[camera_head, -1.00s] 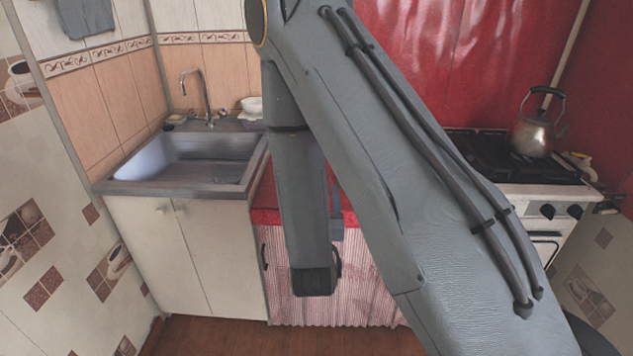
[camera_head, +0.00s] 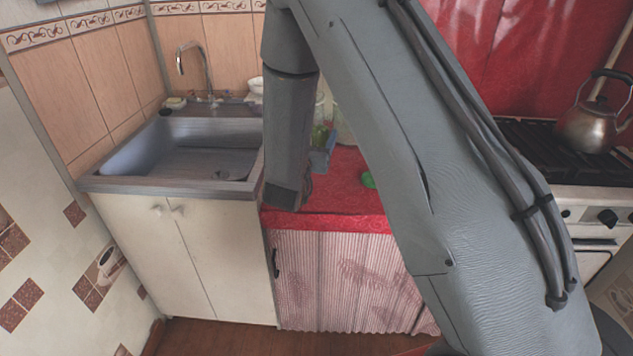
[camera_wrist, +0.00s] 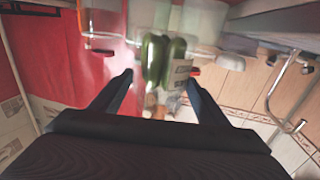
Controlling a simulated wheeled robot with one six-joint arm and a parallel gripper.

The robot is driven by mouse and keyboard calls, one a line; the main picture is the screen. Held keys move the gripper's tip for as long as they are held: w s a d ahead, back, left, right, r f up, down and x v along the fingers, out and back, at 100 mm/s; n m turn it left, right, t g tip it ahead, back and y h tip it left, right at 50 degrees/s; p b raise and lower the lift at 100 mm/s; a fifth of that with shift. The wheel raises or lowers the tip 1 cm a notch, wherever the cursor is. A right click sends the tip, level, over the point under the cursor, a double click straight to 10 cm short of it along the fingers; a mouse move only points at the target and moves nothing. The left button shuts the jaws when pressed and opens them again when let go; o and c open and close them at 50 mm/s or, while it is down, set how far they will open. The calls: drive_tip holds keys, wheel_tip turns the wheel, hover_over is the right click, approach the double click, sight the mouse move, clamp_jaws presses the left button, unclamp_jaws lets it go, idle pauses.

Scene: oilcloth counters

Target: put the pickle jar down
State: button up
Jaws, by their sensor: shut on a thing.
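The pickle jar (camera_wrist: 163,58) is a clear jar with dark green pickles inside and a pale label. In the wrist view it is blurred and lies between the two dark fingers of my gripper (camera_wrist: 158,79), which is shut on it. In the head view my own arm hides the gripper. Whether the jar touches the counter cannot be told.
The red oilcloth counter (camera_head: 335,190) has free room at its front. A small green thing (camera_head: 368,180) lies on it, partly hidden by my arm. A sink (camera_head: 180,155) with a tap stands left. A stove with a kettle (camera_head: 592,120) stands right.

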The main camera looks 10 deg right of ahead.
drive_tip(key=shift+w+a+f, duration=0.15)
drive_tip(key=shift+w+f, duration=0.2)
drive_tip(key=shift+f, duration=0.05)
drive_tip(key=shift+f+p, duration=0.75)
drive_tip(key=shift+f, duration=3.65)
drive_tip(key=shift+f, duration=0.2)
drive_tip(key=o, duration=1.7)
